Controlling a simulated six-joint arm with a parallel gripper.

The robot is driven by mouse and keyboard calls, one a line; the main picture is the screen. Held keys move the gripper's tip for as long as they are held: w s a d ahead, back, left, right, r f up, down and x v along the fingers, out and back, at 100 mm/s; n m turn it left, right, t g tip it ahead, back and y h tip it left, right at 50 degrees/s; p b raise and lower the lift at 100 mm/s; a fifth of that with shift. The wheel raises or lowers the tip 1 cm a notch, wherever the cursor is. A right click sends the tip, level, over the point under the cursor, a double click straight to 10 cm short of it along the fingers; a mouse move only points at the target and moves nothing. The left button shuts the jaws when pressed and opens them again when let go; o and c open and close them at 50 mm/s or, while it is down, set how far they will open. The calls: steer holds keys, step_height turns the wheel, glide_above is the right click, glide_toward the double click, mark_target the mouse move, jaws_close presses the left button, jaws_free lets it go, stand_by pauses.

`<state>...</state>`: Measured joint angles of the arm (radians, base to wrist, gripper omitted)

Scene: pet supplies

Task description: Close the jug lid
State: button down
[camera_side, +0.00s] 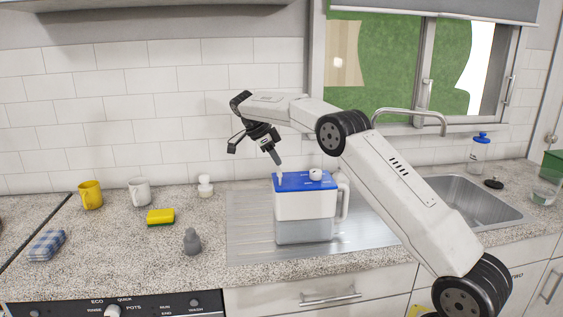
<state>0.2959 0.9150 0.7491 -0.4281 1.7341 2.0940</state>
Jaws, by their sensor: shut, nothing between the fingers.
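The white jug (305,207) stands upright on the metal drainboard, with its handle on the right and a grey, see-through-looking lower part. Its blue lid (303,181) lies across the top and looks flat from this side. A small white round piece (315,174) sits on the lid's right part. My gripper (276,160) is shut and empty, pointing down just above the lid's left back part. I cannot tell whether its tip touches the small pale piece at the lid's left end.
The sink (470,203) and tap (412,113) are to the right. Yellow mug (91,195), white mug (139,191), sponge (160,216), grey bottle-like object (192,242) and folded cloth (47,245) are on the left counter. My arm passes over the jug's right side.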

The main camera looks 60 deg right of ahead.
steer(key=shift+w+a+f+g+h, duration=0.15)
steer(key=shift+f+g+h, duration=0.1)
steer(key=shift+f, duration=0.4)
steer(key=shift+w+a+f+g+h, duration=0.1)
steer(key=shift+f+g+h, duration=0.15)
steer(key=shift+f, duration=0.35)
steer(key=shift+w+a+f+g+h, duration=0.1)
steer(key=shift+a+f+g+h, duration=0.15)
steer(key=shift+f, duration=0.4)
steer(key=shift+d, duration=0.1)
steer(key=shift+r, duration=0.15)
step_height(320, 180, up, 10)
glide_above(282, 181)
steer(key=s+a, duration=0.2)
steer(key=a, duration=0.1)
steer(key=s+a+r, duration=0.3)
steer(key=s+r, duration=0.1)
steer(key=s, duration=0.4)
steer(key=shift+s+a, duration=0.25)
steer(key=shift+s, duration=0.1)
